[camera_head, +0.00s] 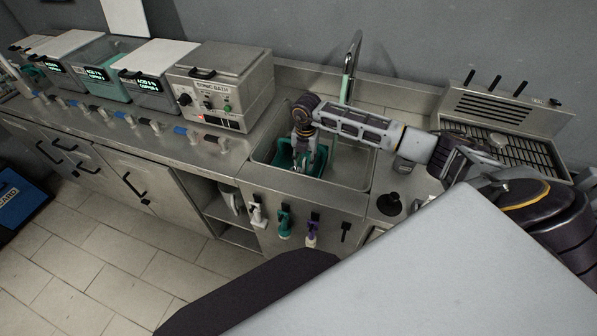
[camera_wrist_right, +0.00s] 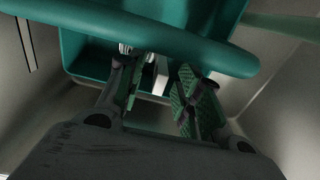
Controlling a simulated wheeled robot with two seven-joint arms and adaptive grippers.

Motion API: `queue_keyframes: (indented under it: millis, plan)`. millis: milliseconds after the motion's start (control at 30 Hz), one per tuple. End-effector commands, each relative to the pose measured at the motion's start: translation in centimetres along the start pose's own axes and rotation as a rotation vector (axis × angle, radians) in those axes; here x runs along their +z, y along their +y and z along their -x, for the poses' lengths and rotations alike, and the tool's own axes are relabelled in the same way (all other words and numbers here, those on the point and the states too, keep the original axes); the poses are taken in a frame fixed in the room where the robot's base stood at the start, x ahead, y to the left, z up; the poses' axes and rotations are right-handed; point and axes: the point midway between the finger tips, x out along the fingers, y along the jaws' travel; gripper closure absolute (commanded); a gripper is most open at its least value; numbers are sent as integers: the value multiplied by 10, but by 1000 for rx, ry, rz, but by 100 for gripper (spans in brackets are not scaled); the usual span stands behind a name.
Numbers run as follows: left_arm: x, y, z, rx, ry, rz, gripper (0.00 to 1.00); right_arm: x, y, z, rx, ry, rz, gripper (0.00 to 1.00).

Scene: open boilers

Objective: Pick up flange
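A teal basket (camera_head: 285,152) sits in the steel sink (camera_head: 350,164); its rim (camera_wrist_right: 215,52) crosses the top of the right wrist view. My right gripper (camera_head: 304,160) points down over the basket. In the wrist view its two green-padded fingers (camera_wrist_right: 162,100) are apart, with a gap between them. A pale metal piece (camera_wrist_right: 161,74) and a small ridged metal piece (camera_wrist_right: 125,48) show beyond the fingers, inside the basket. One of them may be the flange, but the rim and fingers hide too much to tell. My left gripper is not in view.
A faucet (camera_head: 350,68) rises behind the sink. A sonic bath (camera_head: 221,86) stands left of it, with several acid and copper baths (camera_head: 100,70) further left. A steel unit with a grate (camera_head: 512,146) is at right. Coloured-handled tools (camera_head: 284,220) hang on the sink front.

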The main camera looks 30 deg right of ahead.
Motion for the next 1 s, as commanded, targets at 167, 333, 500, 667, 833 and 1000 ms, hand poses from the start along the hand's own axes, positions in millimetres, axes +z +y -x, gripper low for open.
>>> queue_keyframes:
  millis: [167,333,500,667,833,1000]
  plan:
    - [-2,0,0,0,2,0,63,0,0,0,0,0,0,78]
    - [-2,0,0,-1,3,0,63,0,0,0,0,0,0,100]
    - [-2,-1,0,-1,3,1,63,0,0,0,0,0,0,100]
    - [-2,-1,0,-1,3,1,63,0,0,1,1,-1,0,100]
    - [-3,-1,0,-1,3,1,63,0,0,1,1,-1,0,100]
    - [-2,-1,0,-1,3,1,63,1,0,4,2,-1,-1,100]
